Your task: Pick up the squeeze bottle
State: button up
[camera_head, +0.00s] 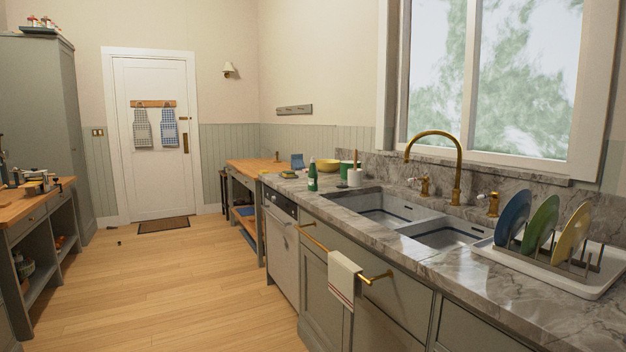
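A small green bottle (312,180) with a pale top stands upright on the marble counter (335,208), near its far left end and left of the sink. It looks like the squeeze bottle, but it is too small to see its nozzle or label clearly. My gripper and arm do not show in this view.
The double sink (385,208), gold faucet (457,170) and plate rack (590,275) lie to the right. A towel (342,278) hangs on the front rail. The wooden floor (190,290) is mostly clear.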

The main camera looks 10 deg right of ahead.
aim_at(312, 175)
jog(key=i+j+z, duration=0.25)
jog(key=i+j, duration=0.85)
jog(key=i, duration=0.15)
